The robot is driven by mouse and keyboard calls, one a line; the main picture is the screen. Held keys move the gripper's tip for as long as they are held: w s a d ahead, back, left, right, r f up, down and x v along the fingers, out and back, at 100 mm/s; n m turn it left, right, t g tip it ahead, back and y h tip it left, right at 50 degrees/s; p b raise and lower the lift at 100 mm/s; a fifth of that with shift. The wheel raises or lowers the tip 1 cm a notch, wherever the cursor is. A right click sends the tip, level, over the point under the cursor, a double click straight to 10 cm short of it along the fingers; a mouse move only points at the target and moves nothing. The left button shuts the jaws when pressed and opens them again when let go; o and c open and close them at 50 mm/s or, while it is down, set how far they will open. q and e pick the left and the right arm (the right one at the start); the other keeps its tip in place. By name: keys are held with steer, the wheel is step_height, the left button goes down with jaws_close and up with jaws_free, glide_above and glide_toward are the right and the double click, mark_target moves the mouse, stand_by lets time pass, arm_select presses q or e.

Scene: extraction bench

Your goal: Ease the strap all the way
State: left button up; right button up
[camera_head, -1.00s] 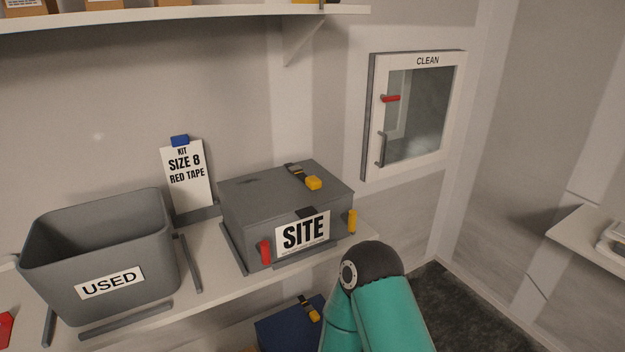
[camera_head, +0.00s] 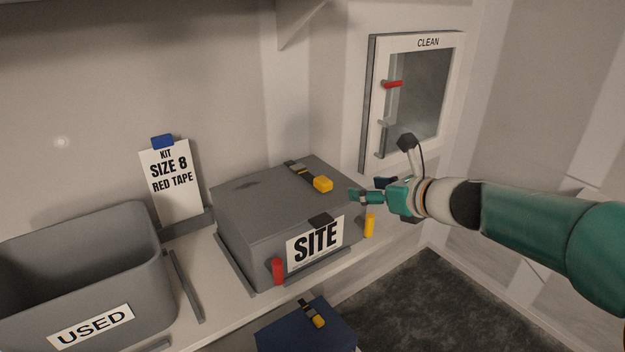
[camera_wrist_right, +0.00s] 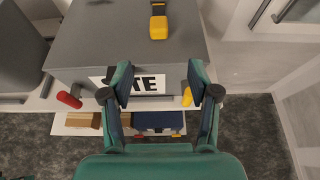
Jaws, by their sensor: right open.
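A dark strap (camera_head: 300,172) with a yellow tab (camera_head: 323,184) lies over the lid of the grey SITE box (camera_head: 250,205). The yellow tab also shows at the top of the right wrist view (camera_wrist_right: 158,27), ahead of the fingers. My right gripper (camera_head: 368,190) is open beside the box's right end, a little right of the tab and apart from it. In the wrist view its two fingers (camera_wrist_right: 160,85) stand apart with nothing between them. A second strap with a yellow tab (camera_head: 318,321) is on a blue box (camera_head: 300,333) below. My left gripper is out of view.
A red handle (camera_head: 278,271) and a yellow handle (camera_head: 369,226) stand at the SITE box's front. The grey USED bin (camera_head: 150,262) and a kit card (camera_head: 172,190) are to the left. The CLEAN wall cabinet (camera_head: 371,100) is behind my right gripper.

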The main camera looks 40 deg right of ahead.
mark_target(326, 181)
steer(key=b+x, duration=0.1)
steer(key=x, duration=1.5)
steer(key=shift+w, duration=0.35)
jaws_close()
